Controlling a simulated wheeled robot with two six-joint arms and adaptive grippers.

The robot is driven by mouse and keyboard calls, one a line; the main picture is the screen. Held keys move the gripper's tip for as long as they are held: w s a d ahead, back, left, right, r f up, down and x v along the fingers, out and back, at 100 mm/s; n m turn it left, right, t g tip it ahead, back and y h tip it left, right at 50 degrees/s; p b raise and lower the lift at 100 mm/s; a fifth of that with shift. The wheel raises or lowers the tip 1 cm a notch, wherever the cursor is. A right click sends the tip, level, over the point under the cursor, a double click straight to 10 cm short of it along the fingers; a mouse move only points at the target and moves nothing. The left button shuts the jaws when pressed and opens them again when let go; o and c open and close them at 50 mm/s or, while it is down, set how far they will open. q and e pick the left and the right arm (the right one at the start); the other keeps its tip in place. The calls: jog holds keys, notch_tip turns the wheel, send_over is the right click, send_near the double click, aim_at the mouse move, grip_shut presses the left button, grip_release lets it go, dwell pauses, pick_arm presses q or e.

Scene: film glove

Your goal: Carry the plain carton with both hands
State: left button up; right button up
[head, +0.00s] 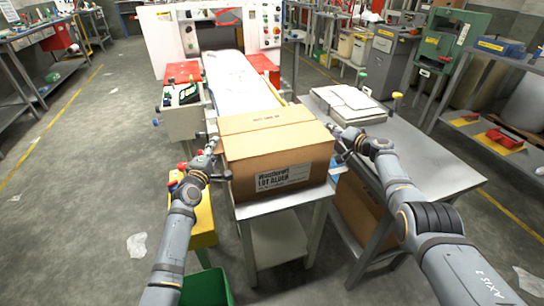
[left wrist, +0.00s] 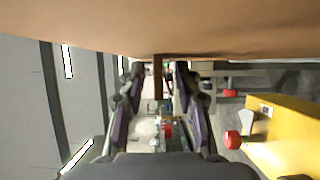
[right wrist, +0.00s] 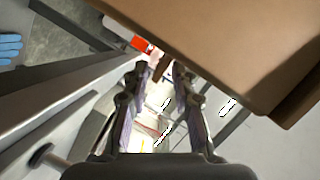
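A large brown carton (head: 279,151) with a dark printed label on its front sits on a small metal stand (head: 285,205) in the head view. It fills the top of the left wrist view (left wrist: 160,25) and the upper right of the right wrist view (right wrist: 240,45). My left gripper (head: 214,160) is at its left side, with fingers apart and a narrow brown strip between them. My right gripper (head: 340,143) is at its right side, also with fingers apart and a brown piece between the tips. No finger visibly closes on either piece.
A white machine with a conveyor belt (head: 240,82) stands behind the carton. A metal table (head: 425,150) with stacked film sheets (head: 345,104) is to the right, another carton (head: 363,212) beneath it. A yellow stand (head: 203,222) and green bin (head: 206,288) are at left. Floor farther left is mostly clear.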

pick_arm(q)
grip_shut()
pick_arm(e)
grip_shut()
pick_arm(q)
jog(key=shift+r, duration=0.1)
pick_arm(e)
jog(key=shift+r, duration=0.1)
